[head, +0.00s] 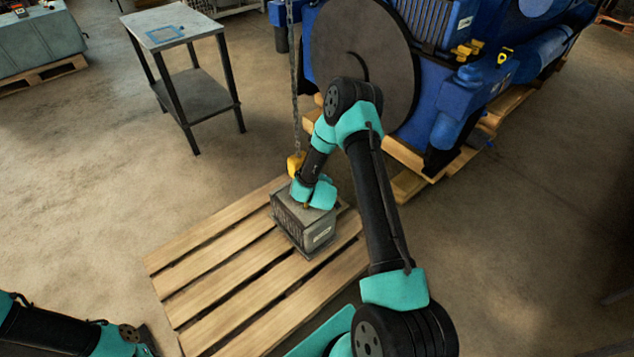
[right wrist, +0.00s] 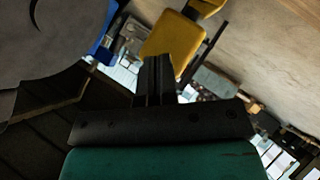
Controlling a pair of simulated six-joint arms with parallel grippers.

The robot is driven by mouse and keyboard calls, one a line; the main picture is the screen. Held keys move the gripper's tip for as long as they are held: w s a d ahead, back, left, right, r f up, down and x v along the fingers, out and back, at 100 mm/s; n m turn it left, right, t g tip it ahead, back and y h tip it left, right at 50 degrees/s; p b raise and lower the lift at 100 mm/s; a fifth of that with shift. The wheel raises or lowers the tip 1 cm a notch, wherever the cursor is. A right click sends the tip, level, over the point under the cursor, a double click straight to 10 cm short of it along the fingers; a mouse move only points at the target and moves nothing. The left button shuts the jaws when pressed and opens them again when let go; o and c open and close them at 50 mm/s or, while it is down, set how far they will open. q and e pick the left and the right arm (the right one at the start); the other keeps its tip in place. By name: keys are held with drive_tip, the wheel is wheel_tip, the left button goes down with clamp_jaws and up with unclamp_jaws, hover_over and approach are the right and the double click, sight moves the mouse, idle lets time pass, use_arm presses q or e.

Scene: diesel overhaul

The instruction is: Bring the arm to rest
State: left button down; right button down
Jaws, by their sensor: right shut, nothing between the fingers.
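My right arm reaches over the pallet in the head view, its wrist low over the grey metal block (head: 318,237). My right gripper shows in the right wrist view (right wrist: 158,66), with its fingers together and nothing between them. In the head view its fingertips are hidden by the wrist. A yellow hoist hook block (head: 296,163) hangs on a chain just behind the wrist. It also shows just beyond the fingers in the right wrist view (right wrist: 172,47). My left arm shows at the lower left of the head view, with its gripper out of frame.
The block sits on a wooden pallet (head: 212,260). A blue engine (head: 470,85) with a large grey disc (head: 345,45) stands behind on timbers. A metal side table (head: 195,95) stands at the back left. The chain (head: 294,90) hangs close to my right arm. Floor at left is clear.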

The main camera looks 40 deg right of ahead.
idle(0.3)
drive_tip(key=s+a+f+m+g+y, duration=0.15)
drive_tip(key=s+a+y, duration=0.3)
drive_tip(key=a, duration=0.55)
drive_tip(key=s+a+r+m+g+y, duration=0.1)
drive_tip(key=s+a+m+g+y, duration=0.1)
drive_tip(key=s+a, duration=0.6)
drive_tip(key=s+a+r+m+g+y, duration=0.2)
drive_tip(key=s+a+g, duration=0.3)
drive_tip(key=s+a, duration=0.3)
drive_tip(key=s+y, duration=0.1)
drive_tip(key=s, duration=0.3)
drive_tip(key=shift+a+r, duration=0.15)
drive_tip(key=shift+r, duration=0.1)
drive_tip(key=shift+w+g, duration=0.1)
drive_tip(key=shift+g, duration=0.15)
